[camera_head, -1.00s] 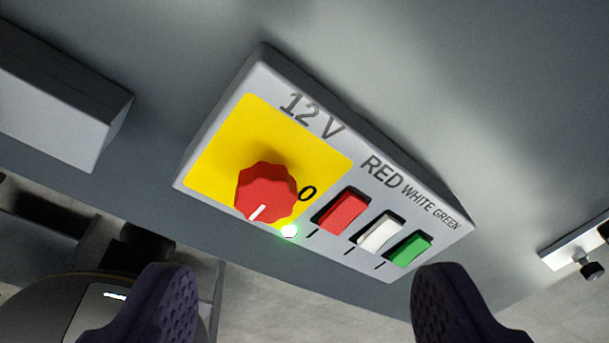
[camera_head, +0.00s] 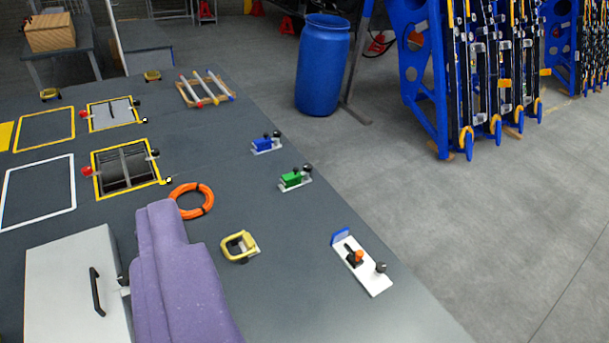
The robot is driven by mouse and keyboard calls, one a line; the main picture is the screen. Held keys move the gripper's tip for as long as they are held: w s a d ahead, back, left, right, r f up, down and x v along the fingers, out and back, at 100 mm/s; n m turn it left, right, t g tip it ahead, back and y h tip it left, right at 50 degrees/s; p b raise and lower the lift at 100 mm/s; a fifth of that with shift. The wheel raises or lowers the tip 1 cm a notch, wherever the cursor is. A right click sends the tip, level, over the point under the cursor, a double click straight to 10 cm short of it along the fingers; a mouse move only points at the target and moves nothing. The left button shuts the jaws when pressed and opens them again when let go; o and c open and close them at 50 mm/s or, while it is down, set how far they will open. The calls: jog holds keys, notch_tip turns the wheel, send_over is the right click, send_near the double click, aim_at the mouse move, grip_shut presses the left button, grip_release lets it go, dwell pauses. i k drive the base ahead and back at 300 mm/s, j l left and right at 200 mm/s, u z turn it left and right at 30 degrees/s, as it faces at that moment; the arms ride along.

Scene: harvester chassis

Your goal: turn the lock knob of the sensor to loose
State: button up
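No part is labelled as the sensor, and I cannot tell which fitting it is. A white plate (camera_head: 376,282) lies near the table's right edge, with a blue upright end, an orange-and-black knob (camera_head: 356,257) and a dark grey knob (camera_head: 381,267). Farther back are a green block (camera_head: 291,179) and a blue block (camera_head: 262,145) on small pale bases, each with black knobs. Knob settings are too small to read. My gripper (camera_head: 161,215) shows as a purple shape at lower left, left of the white plate and apart from it. Its finger gap is not visible.
The grey deck (camera_head: 300,290) holds a yellow clamp-like handle (camera_head: 240,246), an orange ring (camera_head: 191,201), a light box (camera_head: 70,290) with a black handle, framed openings and a rod rack (camera_head: 207,89). A blue barrel (camera_head: 322,65) and blue racks (camera_head: 430,80) stand beyond. Right-hand floor is clear.

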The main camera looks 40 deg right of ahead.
aim_at(381, 268)
jog(key=z, duration=1.2)
